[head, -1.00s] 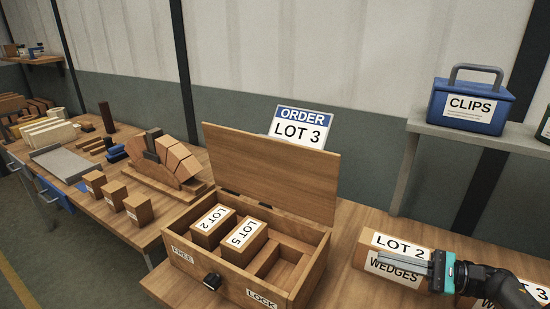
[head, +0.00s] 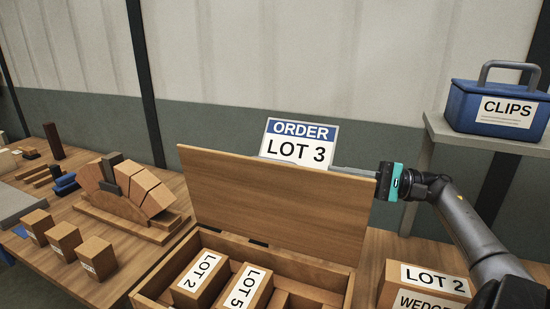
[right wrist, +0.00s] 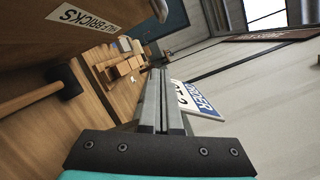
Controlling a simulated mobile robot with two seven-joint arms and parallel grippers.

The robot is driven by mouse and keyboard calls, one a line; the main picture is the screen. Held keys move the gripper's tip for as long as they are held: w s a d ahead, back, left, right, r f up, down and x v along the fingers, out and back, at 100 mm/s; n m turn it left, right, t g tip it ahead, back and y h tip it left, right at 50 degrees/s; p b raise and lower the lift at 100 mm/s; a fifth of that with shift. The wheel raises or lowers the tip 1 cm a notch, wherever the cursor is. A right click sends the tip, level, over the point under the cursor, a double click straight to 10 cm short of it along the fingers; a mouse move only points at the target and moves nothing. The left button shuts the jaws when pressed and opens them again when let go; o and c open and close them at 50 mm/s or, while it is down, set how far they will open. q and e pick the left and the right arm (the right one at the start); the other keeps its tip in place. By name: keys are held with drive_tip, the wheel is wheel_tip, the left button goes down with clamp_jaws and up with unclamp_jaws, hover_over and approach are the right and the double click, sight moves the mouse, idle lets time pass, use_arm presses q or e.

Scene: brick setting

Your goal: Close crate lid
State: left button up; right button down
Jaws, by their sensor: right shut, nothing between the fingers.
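The wooden crate (head: 148,293) stands on the bench with its lid (head: 275,205) standing open and upright at the back. Blocks marked LOT 2 (head: 198,277) and LOT 5 (head: 248,288) sit inside; the crate's front is cut off. My right gripper (head: 352,171) is at the lid's upper right corner, its shut, empty fingers reaching left along the back of the top edge. In the right wrist view the fingers (right wrist: 158,95) lie beside the lid's labelled outer face (right wrist: 112,18); I cannot tell whether they touch it. My left gripper is not in view.
The ORDER LOT 3 sign (head: 298,143) stands close behind the lid. A mallet (right wrist: 62,82) lies on the bench behind the crate. A LOT 2 wedges box (head: 428,282) is at right, and a blue CLIPS box (head: 495,108) sits on a shelf.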

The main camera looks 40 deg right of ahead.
sight(272, 198)
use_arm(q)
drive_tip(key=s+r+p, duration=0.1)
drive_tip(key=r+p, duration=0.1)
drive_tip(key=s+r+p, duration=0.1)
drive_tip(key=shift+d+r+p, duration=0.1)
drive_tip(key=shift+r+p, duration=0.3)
use_arm(e)
drive_tip(key=w+a+r, duration=0.3)
drive_tip(key=w+a, duration=0.2)
drive_tip(key=a, duration=0.4)
drive_tip(key=shift+w+a, duration=0.15)
drive_tip(key=shift+a, duration=0.05)
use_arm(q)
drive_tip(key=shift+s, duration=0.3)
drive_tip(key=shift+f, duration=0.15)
use_arm(e)
drive_tip(key=shift+a, duration=0.15)
